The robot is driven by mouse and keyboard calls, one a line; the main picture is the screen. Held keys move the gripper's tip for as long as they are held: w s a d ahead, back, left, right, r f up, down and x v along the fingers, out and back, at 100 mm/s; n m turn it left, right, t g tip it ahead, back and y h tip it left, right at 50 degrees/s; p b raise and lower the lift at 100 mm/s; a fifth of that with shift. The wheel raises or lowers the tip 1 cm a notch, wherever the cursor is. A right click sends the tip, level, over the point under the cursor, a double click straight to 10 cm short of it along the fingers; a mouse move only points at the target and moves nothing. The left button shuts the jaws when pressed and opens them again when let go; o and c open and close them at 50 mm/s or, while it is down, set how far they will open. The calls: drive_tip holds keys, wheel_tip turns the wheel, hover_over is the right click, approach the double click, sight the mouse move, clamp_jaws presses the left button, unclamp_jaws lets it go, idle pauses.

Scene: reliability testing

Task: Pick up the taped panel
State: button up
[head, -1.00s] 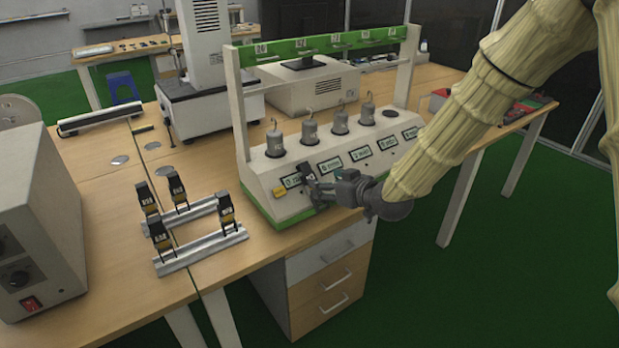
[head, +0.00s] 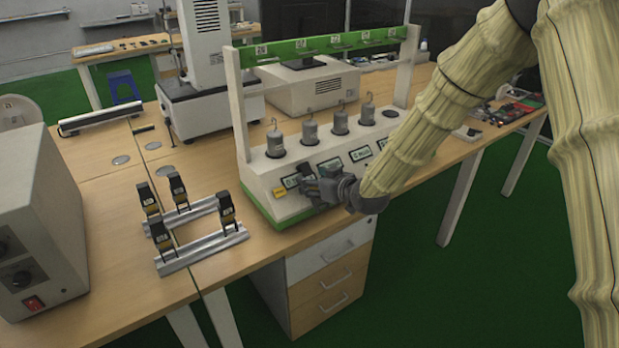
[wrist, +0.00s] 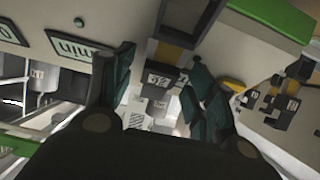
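My gripper (head: 312,184) is at the front face of the white-and-green test machine (head: 262,185), low and left of centre. In the wrist view my gripper (wrist: 163,85) has its dark fingers apart. Between them shows a dark, labelled piece with a yellow-brown band (wrist: 175,56), which may be the taped panel; gaps show on both sides of it. I cannot tell whether it is fixed to the machine. In the head view several black-and-yellow labelled pieces (head: 227,208) stand upright on metal rails (head: 203,249) on the desk; some also show at right in the wrist view (wrist: 284,103).
The test machine carries several hooked grey weights (head: 310,131) under a green crossbar (head: 330,42). A grey box with knobs (head: 40,215) stands at the left. A drawer unit (head: 325,275) is below the desk. Bare desktop (head: 110,215) lies between box and rails.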

sight(307, 169)
drive_tip(key=c, duration=0.9)
drive_tip(key=shift+r, duration=0.1)
drive_tip(key=shift+r, duration=1.45)
drive_tip(key=shift+s+d+r, duration=0.1)
drive_tip(key=shift+s+r, duration=0.15)
drive_tip(key=s+d, duration=0.1)
drive_tip(key=s, duration=0.4)
drive_tip(key=s+d+r+b, duration=0.1)
drive_tip(key=s+d, duration=0.1)
drive_tip(key=s, duration=0.3)
drive_tip(key=s+d+b, duration=0.1)
drive_tip(key=s, duration=0.3)
drive_tip(key=shift+s+d+r, duration=0.25)
drive_tip(key=shift+s+d, duration=0.05)
drive_tip(key=shift+s, duration=0.1)
